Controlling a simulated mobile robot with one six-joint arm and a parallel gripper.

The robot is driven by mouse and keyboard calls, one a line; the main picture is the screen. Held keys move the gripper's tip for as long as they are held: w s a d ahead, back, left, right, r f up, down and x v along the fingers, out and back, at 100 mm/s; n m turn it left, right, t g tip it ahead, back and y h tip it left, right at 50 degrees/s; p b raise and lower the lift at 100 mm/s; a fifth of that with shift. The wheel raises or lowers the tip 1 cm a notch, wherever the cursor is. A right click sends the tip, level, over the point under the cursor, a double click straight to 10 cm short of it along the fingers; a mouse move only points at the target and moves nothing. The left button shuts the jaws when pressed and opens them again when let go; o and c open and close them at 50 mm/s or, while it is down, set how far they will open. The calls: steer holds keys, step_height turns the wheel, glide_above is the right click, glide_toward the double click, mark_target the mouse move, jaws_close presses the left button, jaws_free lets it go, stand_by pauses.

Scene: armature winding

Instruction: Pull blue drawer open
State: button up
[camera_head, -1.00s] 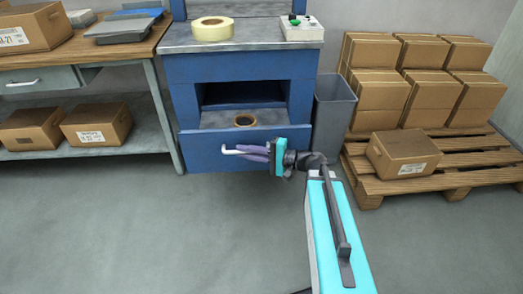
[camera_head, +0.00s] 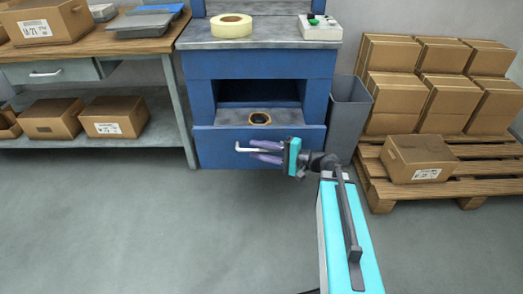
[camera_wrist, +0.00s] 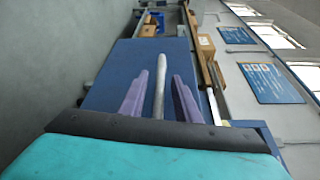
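The blue drawer (camera_head: 217,148) is the low front panel of the blue cabinet; I cannot tell whether it stands out at all. Its pale bar handle (camera_head: 243,149) shows at the fingers in the head view. My gripper (camera_head: 262,152), teal with purple fingers, is in front of the drawer. In the wrist view the fingers (camera_wrist: 160,97) are apart, and the handle (camera_wrist: 160,82) runs between them with visible gaps on both sides. The drawer's blue face (camera_wrist: 108,82) shows behind.
A dark ring-shaped roll (camera_head: 260,118) lies on the grey surface above the drawer front. A grey bin (camera_head: 348,115) stands right of the cabinet, beside a pallet (camera_head: 385,190) with boxes. A workbench (camera_head: 188,115) stands left. The floor in front is clear.

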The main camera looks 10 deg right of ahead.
steer(key=p+v, duration=0.2)
steer(key=v, duration=1.1)
steer(key=shift+s+d, duration=0.25)
steer(key=shift+w+a+f, duration=0.1)
steer(key=r+b+x, duration=0.1)
steer(key=x, duration=0.9)
steer(key=shift+f, duration=0.4)
stand_by(0.5)
steer(key=shift+b+x, duration=0.55)
steer(key=shift+x, duration=1.35)
stand_by(0.9)
steer(key=shift+w, duration=0.1)
steer(key=shift+f, duration=0.1)
